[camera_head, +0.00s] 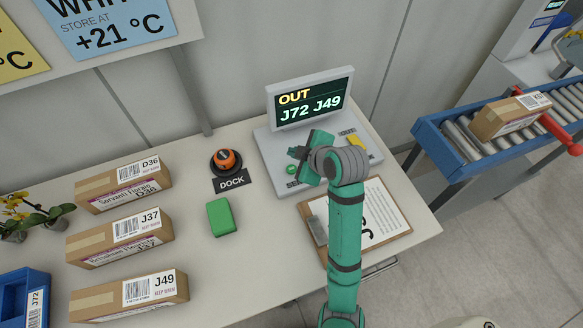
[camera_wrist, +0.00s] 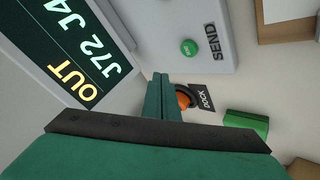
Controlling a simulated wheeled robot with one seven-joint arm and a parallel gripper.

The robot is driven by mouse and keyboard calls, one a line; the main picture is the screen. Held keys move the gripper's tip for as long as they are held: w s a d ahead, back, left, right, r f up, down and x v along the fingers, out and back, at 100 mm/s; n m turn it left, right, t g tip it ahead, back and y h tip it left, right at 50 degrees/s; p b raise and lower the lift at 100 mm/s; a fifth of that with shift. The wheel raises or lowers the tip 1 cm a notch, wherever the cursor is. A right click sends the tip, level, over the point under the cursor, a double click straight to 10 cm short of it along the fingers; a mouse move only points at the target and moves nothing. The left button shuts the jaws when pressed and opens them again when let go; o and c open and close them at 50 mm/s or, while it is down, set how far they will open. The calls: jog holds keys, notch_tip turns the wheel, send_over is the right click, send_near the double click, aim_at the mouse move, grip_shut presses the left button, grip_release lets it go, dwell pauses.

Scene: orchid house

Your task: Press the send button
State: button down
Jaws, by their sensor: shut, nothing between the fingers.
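The send button is a round green button (camera_wrist: 189,47) beside the printed word SEND in the wrist view. In the head view the green button (camera_head: 291,170) shows just below my gripper, on the sloped grey console (camera_head: 273,150). The console's screen (camera_head: 311,100) reads OUT, J72 J49. My gripper (camera_head: 295,153) is over the console, shut and empty. In the wrist view the gripper's closed green fingers (camera_wrist: 161,80) lie below and left of the button, with a visible gap in the picture. My wrist hides part of the console in the head view.
An orange knob (camera_head: 226,160) with a DOCK label, a green block (camera_head: 220,217) and a clipboard (camera_head: 388,215) lie around the console. Cartons, including J49 (camera_head: 130,297), stand at left. A roller conveyor (camera_head: 460,150) carries a parcel (camera_head: 509,115) at right.

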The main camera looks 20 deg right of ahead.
aim_at(294, 172)
jog(key=shift+a+f, duration=0.1)
jog(key=shift+f, duration=2.65)
jog(key=shift+f, duration=0.1)
jog(key=shift+f, duration=0.35)
jog(key=shift+f, duration=0.4)
dwell(0.6)
jog(key=shift+r, duration=0.85)
jog(key=shift+r, duration=2.5)
